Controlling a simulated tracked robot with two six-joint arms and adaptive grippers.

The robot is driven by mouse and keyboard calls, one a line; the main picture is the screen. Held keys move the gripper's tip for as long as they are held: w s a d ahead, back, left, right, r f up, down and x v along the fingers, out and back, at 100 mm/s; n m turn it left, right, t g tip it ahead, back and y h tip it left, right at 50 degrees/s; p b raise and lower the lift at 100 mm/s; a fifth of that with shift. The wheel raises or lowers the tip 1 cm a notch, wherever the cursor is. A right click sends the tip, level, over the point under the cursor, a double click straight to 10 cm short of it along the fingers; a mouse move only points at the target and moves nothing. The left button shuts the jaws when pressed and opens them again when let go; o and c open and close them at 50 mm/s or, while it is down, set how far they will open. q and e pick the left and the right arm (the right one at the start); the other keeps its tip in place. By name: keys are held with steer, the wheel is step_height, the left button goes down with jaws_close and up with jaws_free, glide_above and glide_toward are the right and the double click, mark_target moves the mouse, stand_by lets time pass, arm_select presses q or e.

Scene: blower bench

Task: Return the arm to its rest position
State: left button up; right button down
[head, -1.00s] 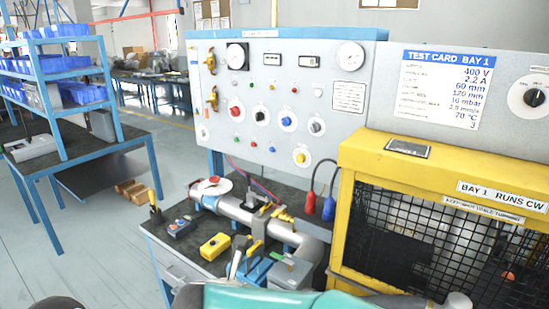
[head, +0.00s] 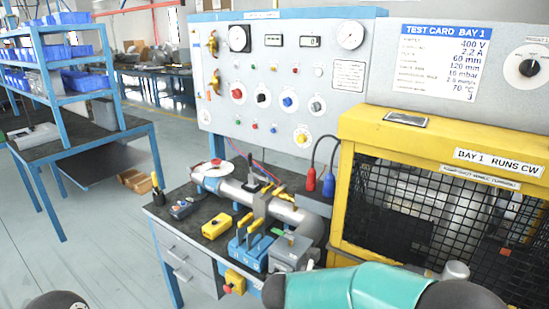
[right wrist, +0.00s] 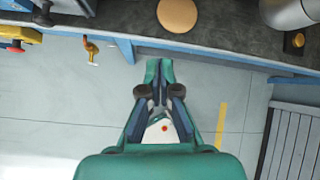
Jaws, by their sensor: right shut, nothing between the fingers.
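My right arm (head: 360,288), teal with dark joints, crosses the bottom right of the head view, in front of the yellow guard cage. Its gripper is not clearly seen there. In the right wrist view my right gripper (right wrist: 160,106) is shut with nothing between its fingers. It appears over the grey floor, just outside the bench edge (right wrist: 200,52). My left gripper is not in view; only a dark rounded part shows at the bottom left of the head view.
The bench (head: 165,212) carries a grey pipe (head: 232,190), a yellow box (head: 216,226) and a blue block with levers (head: 250,247). The yellow mesh cage (head: 440,140) stands at the right. A panel (head: 280,85) rises behind. Floor (head: 85,265) is clear at left.

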steer(key=s+d+f+n+b, duration=0.25)
steer(key=d+f+n, duration=0.2)
steer(key=f, duration=0.45)
steer(key=s+d+f+n+g+y+b, duration=0.1)
steer(key=s+d+f+n+b, duration=0.25)
steer(key=f, duration=0.55)
steer(key=s+d+f+n+b, duration=0.1)
steer(key=s+d+f+n, duration=0.1)
steer(key=d+f+n, duration=0.6)
arm_select(q)
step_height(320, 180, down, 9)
steer(key=shift+b, duration=0.35)
arm_select(e)
steer(key=s+a+f+n+g+y, duration=0.2)
steer(key=s+a+n, duration=0.5)
steer(key=n, duration=0.4)
steer(key=s+a+f+n+g+y, duration=0.2)
steer(key=s+a+f+n+y, duration=0.3)
steer(key=s+n, duration=0.5)
steer(key=shift+s+a+f+n+y, duration=0.15)
steer(key=shift+s+a+n+y, duration=0.25)
steer(key=shift+a+n, duration=0.45)
